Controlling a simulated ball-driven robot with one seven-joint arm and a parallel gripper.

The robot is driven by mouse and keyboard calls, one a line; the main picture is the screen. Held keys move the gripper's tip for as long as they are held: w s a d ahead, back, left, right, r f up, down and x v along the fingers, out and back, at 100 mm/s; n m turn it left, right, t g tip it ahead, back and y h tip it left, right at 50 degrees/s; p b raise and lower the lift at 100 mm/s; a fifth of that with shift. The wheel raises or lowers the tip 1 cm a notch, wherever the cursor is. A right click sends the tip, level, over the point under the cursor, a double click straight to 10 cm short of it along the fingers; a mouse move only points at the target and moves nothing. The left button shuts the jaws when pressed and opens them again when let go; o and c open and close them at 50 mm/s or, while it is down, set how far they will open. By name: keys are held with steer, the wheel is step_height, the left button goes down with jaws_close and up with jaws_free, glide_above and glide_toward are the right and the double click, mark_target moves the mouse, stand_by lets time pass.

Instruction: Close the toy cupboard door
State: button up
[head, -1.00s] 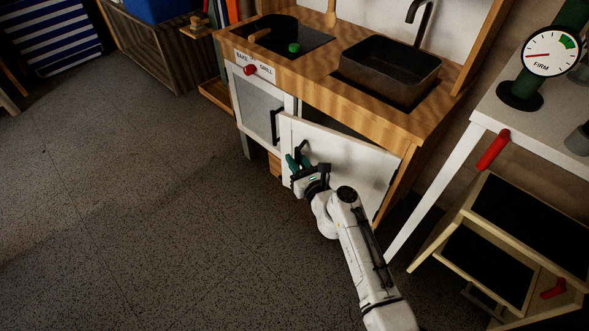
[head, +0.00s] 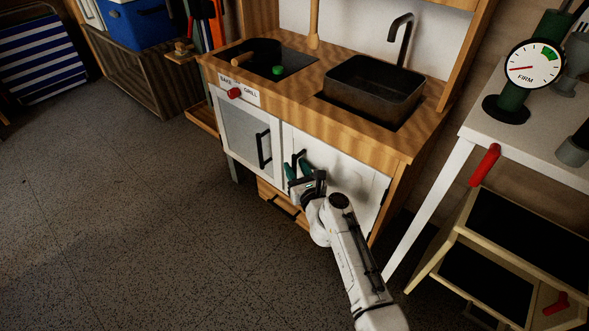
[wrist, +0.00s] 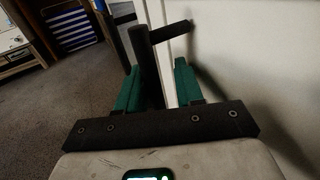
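The white toy cupboard door (head: 345,188) sits under the sink at the right of the toy kitchen. It looks flush or nearly flush with the cupboard front; I cannot tell if a small gap is left. Its black handle (head: 299,156) is on the left side of the door. My gripper (head: 294,168) is at this handle, with its green fingers apart. In the wrist view the black handle (wrist: 147,65) stands between the two green fingers, with a visible gap to the right finger. The white door face fills the right of that view.
A white oven door (head: 245,135) with a black handle is just left of the cupboard door. A wooden drawer (head: 282,203) is below. A white table (head: 450,165) and a wooden unit (head: 470,255) stand on the right. The floor to the left is clear.

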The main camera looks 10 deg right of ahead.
steer(key=shift+s, duration=0.3)
steer(key=s+d+p, duration=0.1)
steer(key=s+p, duration=0.3)
steer(key=s, duration=0.6)
steer(key=shift+d, duration=0.25)
